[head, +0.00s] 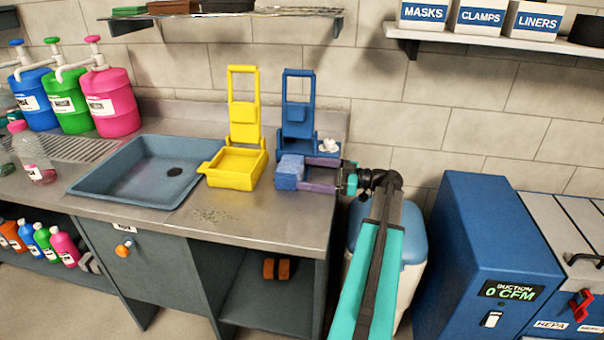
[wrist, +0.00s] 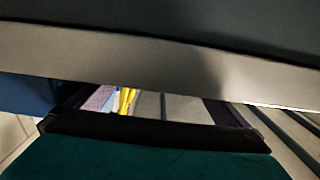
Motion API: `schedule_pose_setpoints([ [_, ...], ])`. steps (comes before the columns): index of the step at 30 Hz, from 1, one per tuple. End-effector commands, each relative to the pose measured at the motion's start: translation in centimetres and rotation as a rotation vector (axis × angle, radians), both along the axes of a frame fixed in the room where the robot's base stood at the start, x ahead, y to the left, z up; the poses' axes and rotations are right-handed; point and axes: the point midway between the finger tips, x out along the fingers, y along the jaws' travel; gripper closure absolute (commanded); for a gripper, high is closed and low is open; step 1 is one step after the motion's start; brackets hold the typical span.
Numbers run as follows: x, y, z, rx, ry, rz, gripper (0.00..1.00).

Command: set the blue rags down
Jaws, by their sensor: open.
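The blue rags (head: 289,171) show in the head view as a light blue folded block at the front of the blue stand (head: 298,118), in its low tray area. My gripper (head: 305,173) reaches in from the right with its two purple-grey fingers apart, their tips at the rags' right side. I cannot tell whether the fingers touch the rags. The tray under the rags is largely hidden by the rags and fingers. In the wrist view, dark parts block most of the picture, and the rags cannot be made out for certain.
A yellow stand with a tray (head: 235,167) is just left of the blue one. A sink basin (head: 146,172) lies further left. A crumpled white thing (head: 328,147) sits behind my gripper. The counter front (head: 255,219) is clear except for scattered specks.

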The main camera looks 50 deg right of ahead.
Motion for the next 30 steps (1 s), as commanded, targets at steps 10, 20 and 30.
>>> schedule_pose_setpoints([
  [10,-4.8,-3.1,-0.1,-0.001,-0.001,-0.001,0.00],
  [20,-7.1,-4.5,0.0,0.000,0.000,0.000,0.00],
  [30,-7.2,-4.5,0.0,0.000,0.000,0.001,0.00],
])
